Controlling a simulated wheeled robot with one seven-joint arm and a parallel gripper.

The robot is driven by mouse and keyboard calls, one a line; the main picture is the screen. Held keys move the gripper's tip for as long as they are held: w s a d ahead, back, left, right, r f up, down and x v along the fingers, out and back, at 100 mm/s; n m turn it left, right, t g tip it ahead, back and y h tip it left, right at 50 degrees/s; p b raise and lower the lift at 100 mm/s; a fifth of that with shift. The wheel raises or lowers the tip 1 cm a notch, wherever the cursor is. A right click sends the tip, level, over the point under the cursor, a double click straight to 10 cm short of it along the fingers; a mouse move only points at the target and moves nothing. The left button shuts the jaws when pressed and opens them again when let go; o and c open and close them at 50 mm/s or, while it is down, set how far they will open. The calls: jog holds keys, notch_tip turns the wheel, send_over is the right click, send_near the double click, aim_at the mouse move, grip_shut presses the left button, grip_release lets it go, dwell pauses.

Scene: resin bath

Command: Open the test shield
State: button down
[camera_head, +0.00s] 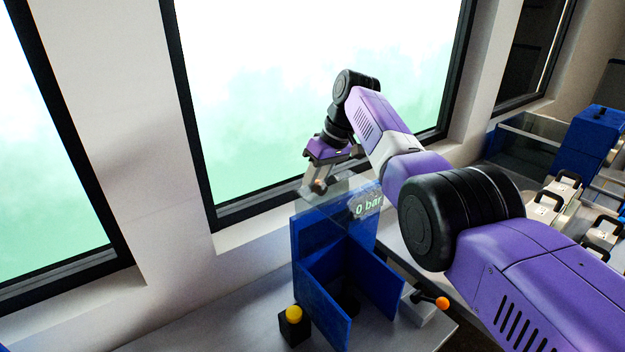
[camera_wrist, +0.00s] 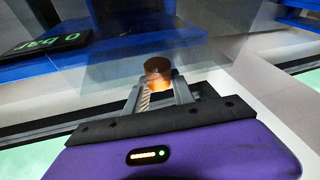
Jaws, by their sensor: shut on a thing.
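The test shield (camera_head: 338,195) is a clear, see-through panel above the blue test stand (camera_head: 317,237), under the window. It also shows as a faint pane in the wrist view (camera_wrist: 115,72). My gripper (camera_head: 317,188) is at the shield's upper left corner. In the wrist view my gripper (camera_wrist: 160,88) has its two fingers shut on a round brown-orange knob (camera_wrist: 157,66) at the pane. The shield's lower edge and hinge are hard to make out. A display (camera_head: 368,205) on the stand reads "0 bar".
A yellow button on a black box (camera_head: 293,320) stands at the stand's front left. An orange-tipped lever (camera_head: 441,302) sticks out to its right. Blue panels (camera_head: 326,297) form an open-topped bay. Metal parts with black handles (camera_head: 545,205) stand at right. The window wall is close behind my gripper.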

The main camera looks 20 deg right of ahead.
jog(key=shift+s+d+f, duration=0.2)
jog(key=shift+s+f, duration=0.05)
jog(key=shift+f, duration=0.3)
jog(key=c, duration=1.2)
grip_release()
jog(key=shift+o, duration=0.5)
jog(key=shift+w, duration=0.1)
jog(key=shift+r, duration=0.55)
jog(key=b+v, duration=0.2)
jog(key=v, duration=0.5)
jog(key=shift+d, duration=0.1)
